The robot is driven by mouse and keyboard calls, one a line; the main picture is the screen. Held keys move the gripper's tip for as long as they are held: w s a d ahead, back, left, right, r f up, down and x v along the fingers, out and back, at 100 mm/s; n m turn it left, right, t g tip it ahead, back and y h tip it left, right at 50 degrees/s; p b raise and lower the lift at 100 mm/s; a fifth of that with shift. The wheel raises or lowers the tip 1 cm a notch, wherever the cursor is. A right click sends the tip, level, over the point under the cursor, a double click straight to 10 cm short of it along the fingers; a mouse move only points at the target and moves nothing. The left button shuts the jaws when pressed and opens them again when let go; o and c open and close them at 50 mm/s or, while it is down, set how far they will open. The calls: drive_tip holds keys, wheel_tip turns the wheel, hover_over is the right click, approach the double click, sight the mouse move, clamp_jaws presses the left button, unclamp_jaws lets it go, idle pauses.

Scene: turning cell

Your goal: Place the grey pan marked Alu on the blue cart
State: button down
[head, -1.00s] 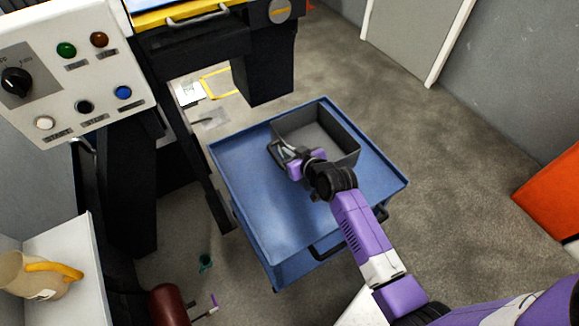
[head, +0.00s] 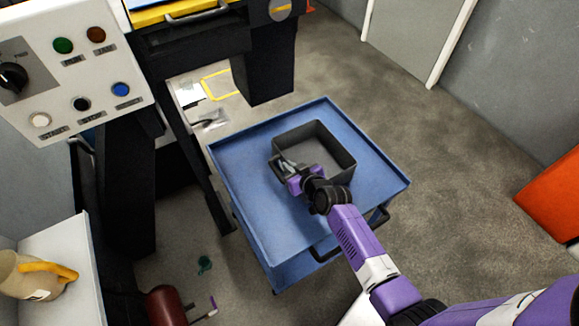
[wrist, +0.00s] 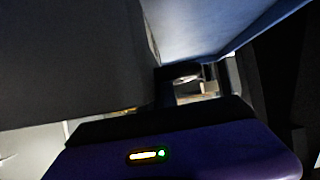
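The grey pan (head: 338,174) is an open, empty-looking box over the far half of the blue cart's top (head: 245,215). It looks level; I cannot tell whether its bottom touches the cart. No Alu mark is readable. My gripper (head: 285,166) is at the pan's dark handle on its left side and appears shut on it, with the fingertips partly hidden. In the wrist view the pan's wall (wrist: 75,60) fills the left, and the cart's blue surface (wrist: 205,25) shows at the top.
A machine with a button panel (head: 75,75) stands left of the cart. A white shelf with a beige jug (head: 30,275) is at lower left, near a dark red cylinder (head: 165,305). An orange box (head: 550,195) is at right. The cart's near half is clear.

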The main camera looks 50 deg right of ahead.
drive_tip(key=c, duration=1.6)
unclamp_jaws()
drive_tip(key=shift+c, duration=0.2)
drive_tip(key=shift+r+p, duration=0.2)
drive_tip(key=shift+p, duration=0.1)
drive_tip(key=v, duration=1.1)
drive_tip(key=shift+s+a+r, duration=0.1)
drive_tip(key=shift+s+r, duration=0.05)
drive_tip(key=shift+s, duration=0.2)
drive_tip(key=s+a+r+n+t, duration=0.1)
drive_tip(key=s+a+r, duration=0.4)
drive_tip(key=s+a, duration=0.7)
drive_tip(key=s+a+r+n+t+y, duration=0.1)
drive_tip(key=s+a+r, duration=0.2)
drive_tip(key=s+r, duration=0.3)
drive_tip(key=s+a+r+n+t+y, duration=0.1)
drive_tip(key=s+a+r+y, duration=0.1)
drive_tip(key=s+r, duration=0.4)
wheel_tip(320, 180, up, 4)
drive_tip(key=shift+s+a+f, duration=0.15)
drive_tip(key=shift+s+a, duration=0.05)
drive_tip(key=shift+a, duration=0.15)
